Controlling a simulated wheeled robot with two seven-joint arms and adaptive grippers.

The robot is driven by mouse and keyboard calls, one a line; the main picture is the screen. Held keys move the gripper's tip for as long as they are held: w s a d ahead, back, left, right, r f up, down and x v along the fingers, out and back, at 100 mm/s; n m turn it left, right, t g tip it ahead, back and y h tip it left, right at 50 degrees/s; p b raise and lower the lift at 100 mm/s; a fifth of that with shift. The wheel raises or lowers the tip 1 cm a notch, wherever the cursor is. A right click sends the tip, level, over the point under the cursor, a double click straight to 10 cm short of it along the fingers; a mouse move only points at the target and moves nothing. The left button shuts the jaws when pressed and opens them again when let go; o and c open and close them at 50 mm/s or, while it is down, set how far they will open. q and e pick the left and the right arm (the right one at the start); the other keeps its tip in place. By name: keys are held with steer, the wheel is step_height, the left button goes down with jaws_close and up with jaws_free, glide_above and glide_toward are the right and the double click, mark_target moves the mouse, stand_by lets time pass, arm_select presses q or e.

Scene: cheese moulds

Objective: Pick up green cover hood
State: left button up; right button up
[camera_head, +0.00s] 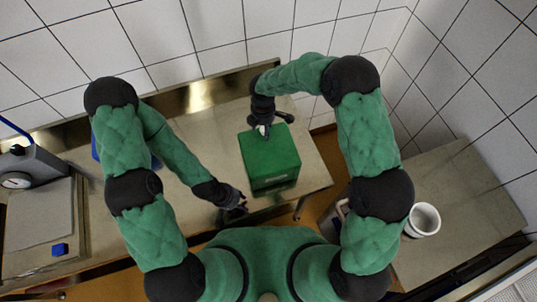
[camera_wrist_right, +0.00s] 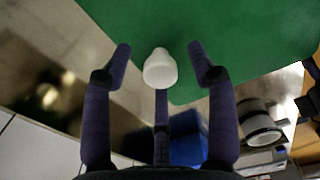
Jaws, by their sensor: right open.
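The green cover hood (camera_head: 270,160) is box-shaped and stands on the metal table, right of its middle. A small white knob (camera_wrist_right: 160,70) shows against the hood's green top (camera_wrist_right: 230,30) in the right wrist view. My right gripper (camera_head: 268,124) is over the back part of the hood. Its fingers (camera_wrist_right: 160,48) are open, spread on both sides of the knob with gaps visible. My left gripper (camera_head: 236,202) is low at the table's front edge, left of the hood and apart from it. Its fingers are too small to judge. Anything under the hood is hidden.
The metal table (camera_head: 312,172) has free room right of the hood. A grey device with a round dial (camera_head: 16,180) stands far left, near a small blue block (camera_head: 60,249). A white bucket (camera_head: 422,220) stands on the right-hand counter (camera_head: 460,200). A tiled wall runs behind.

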steer(key=shift+f, duration=0.5)
steer(key=shift+r, duration=0.1)
steer(key=shift+c, duration=0.5)
jaws_close()
